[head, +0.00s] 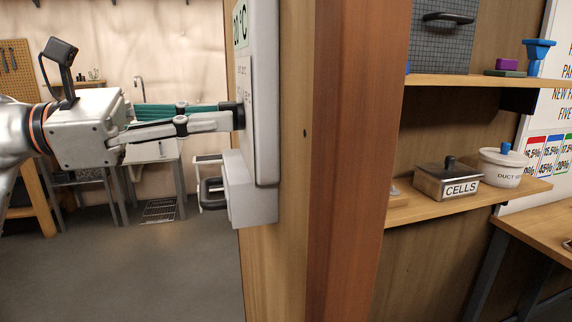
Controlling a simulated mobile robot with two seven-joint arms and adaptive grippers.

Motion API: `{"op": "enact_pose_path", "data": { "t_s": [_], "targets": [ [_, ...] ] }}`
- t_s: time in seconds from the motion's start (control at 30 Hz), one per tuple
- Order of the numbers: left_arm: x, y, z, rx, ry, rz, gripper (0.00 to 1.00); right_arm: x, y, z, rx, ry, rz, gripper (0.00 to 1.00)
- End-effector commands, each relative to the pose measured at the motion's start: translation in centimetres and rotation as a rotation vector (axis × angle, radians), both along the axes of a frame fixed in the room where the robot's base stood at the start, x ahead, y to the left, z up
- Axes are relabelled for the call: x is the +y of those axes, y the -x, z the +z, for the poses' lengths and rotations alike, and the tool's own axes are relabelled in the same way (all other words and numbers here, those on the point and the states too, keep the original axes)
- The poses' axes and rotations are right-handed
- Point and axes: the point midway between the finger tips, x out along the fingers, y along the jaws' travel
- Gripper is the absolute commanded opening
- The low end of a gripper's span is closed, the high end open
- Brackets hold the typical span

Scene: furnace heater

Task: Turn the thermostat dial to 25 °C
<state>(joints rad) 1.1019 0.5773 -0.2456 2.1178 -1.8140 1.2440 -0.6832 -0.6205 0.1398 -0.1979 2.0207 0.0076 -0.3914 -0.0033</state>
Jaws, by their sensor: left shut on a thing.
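The thermostat (264,95) is a pale grey panel fixed to the side of a wooden wall, seen nearly edge-on. A green display (240,25) at its top reads what looks like 20 °C, partly cut by the frame's top edge. A dark round dial (239,116) stands out from the panel's left face. My left gripper (234,119) reaches in from the left, level, with its fingertips at the dial and shut on it. The fingers hide much of the dial, so its marking cannot be read. My right gripper is not in view.
A pale box (250,190) with a dark handle juts out below the panel. The wooden post (350,160) stands right of it. Shelves on the right hold a CELLS box (447,182) and a white pot (503,167). Open floor (150,270) lies at the lower left.

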Motion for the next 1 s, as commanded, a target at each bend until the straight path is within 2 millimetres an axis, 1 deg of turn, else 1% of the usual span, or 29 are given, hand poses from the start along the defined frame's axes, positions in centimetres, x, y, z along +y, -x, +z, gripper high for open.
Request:
{"op": "enact_pose_path", "data": {
  "t_s": [0.03,0.1,0.3,0.67,0.77,1.0],
  "targets": [
    [0.0,-0.1,-0.1,-0.025,-0.007,0.001,0.0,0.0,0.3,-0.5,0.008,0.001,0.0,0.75],
    [0.1,-0.1,-0.2,-0.063,-0.018,0.001,0.0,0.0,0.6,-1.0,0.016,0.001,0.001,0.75],
    [0.0,-0.1,-0.1,-0.148,-0.042,0.001,0.0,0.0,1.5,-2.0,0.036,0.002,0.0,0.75],
    [0.0,0.0,0.1,-0.166,-0.045,0.0,0.0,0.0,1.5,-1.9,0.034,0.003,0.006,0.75],
    [0.1,0.0,0.0,-0.186,-0.051,0.001,0.0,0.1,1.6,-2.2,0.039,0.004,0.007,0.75],
    [0.1,-0.1,-0.1,-0.315,-0.089,0.002,0.0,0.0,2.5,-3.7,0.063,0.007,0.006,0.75]
  ]
}}
